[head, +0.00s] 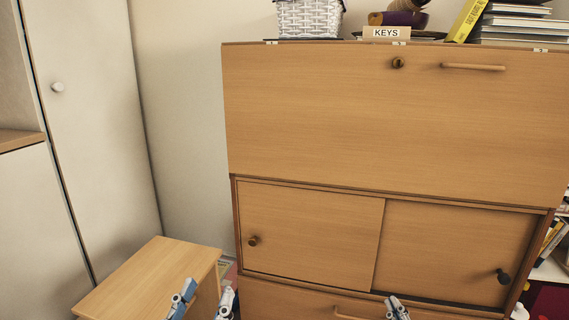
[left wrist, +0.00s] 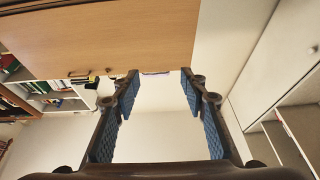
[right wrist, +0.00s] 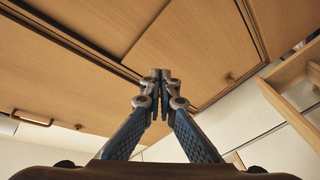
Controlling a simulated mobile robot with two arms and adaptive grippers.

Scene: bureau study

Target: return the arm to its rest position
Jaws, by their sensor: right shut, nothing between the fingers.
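My left gripper (head: 204,298) is low in the head view, in front of the small wooden side table. In the left wrist view its two blue-padded fingers (left wrist: 160,90) stand wide apart with nothing between them. My right gripper (head: 397,308) is at the bottom edge of the head view, in front of the lower part of the wooden bureau (head: 380,120). In the right wrist view its fingertips (right wrist: 161,78) meet, and it holds nothing. Most of both arms is out of the head view.
The bureau's upper flap and two sliding doors (head: 310,230) are closed. A drawer with a handle is below them. The side table (head: 150,277) stands to the left, near a white cabinet (head: 95,130).

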